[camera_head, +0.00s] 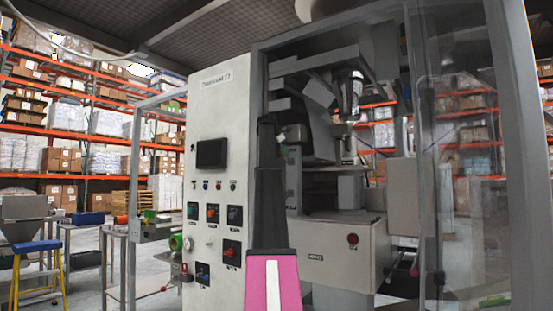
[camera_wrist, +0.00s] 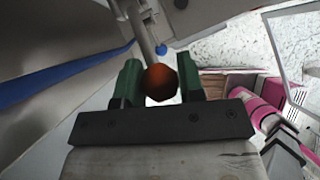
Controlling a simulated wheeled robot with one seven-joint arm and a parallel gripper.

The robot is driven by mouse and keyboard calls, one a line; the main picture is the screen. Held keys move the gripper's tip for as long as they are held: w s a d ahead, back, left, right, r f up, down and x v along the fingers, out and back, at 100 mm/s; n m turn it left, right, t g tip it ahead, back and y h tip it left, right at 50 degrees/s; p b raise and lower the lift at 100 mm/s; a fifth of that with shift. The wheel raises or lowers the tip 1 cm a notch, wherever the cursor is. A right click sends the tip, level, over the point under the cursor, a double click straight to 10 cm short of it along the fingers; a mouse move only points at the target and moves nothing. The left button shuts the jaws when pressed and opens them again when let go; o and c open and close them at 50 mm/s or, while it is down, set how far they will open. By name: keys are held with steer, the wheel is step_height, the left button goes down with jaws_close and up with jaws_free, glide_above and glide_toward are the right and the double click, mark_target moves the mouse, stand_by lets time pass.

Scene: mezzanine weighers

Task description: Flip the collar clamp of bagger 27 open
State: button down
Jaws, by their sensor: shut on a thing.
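In the wrist view, my gripper (camera_wrist: 160,76) has its two green fingers closed on an orange-red knob (camera_wrist: 161,84). The knob sits at the end of a grey metal lever (camera_wrist: 143,35), which runs up toward the top of the picture; I take it for the clamp's handle. How far the clamp is open cannot be told. In the head view, the bagger (camera_head: 219,110) is a tall machine with a pale control panel and a label too small to read surely. My dark and pink arm stands before its open front and hides the fingers and the knob.
A clear door panel (camera_head: 462,160) is at the bagger's right. A grey box with a red button (camera_head: 352,239) sits low inside. At left are a blue and yellow step stool (camera_head: 36,246) and a metal table (camera_head: 85,227). Stocked racks (camera_head: 80,103) line the back.

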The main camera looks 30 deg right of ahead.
steer(key=shift+w+d+r+g+y, duration=0.15)
steer(key=shift+d+r+g+y, duration=0.2)
steer(key=shift+r+y, duration=0.4)
steer(key=shift+f+y, duration=0.1)
steer(key=shift+y, duration=0.15)
steer(key=c, duration=0.8)
jaws_free()
steer(key=shift+d, duration=0.1)
steer(key=shift+o, duration=0.2)
steer(key=shift+w, duration=0.1)
